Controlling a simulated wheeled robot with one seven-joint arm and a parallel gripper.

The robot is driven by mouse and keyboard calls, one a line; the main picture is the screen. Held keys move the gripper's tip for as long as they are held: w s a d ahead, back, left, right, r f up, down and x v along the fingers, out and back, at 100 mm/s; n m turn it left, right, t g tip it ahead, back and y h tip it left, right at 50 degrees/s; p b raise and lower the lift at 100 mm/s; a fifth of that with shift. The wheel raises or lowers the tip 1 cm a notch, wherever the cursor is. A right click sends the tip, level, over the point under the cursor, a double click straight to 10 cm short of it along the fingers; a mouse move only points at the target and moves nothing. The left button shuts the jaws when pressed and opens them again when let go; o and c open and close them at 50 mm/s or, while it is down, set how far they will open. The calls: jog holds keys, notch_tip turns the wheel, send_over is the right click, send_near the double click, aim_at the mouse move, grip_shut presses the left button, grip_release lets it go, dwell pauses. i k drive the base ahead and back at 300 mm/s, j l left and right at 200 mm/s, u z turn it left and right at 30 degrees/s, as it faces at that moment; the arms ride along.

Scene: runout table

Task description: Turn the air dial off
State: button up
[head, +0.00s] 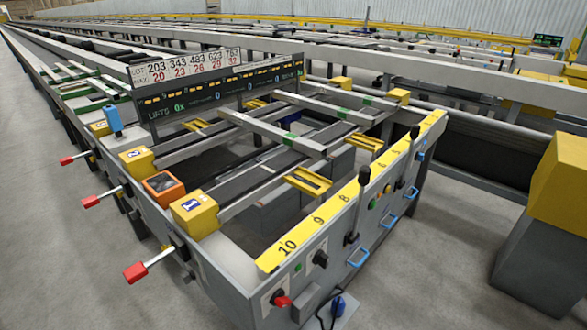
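The near end panel of the runout table carries several controls below a yellow numbered strip (320,222). A red-handled dial (282,299) sits on a light plate low at the panel's near left corner. A black dial (320,259) sits on another light plate to its right, just under the strip. The labels are too small to read, so I cannot tell which is the air dial or how it is set. My gripper is not in view.
Black levers (358,205) and blue handles (358,257) stick out from the panel. Red-tipped levers (135,272) project from the left side.

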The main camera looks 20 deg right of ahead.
aim_at(419, 156)
jog(key=z, duration=0.4)
jog(key=i+l+z, duration=0.15)
jog(key=i+z, duration=0.6)
jog(key=i+j+z, duration=0.1)
jog(key=i, duration=0.55)
jog(key=i+j+z, duration=0.1)
jog(key=i, duration=0.55)
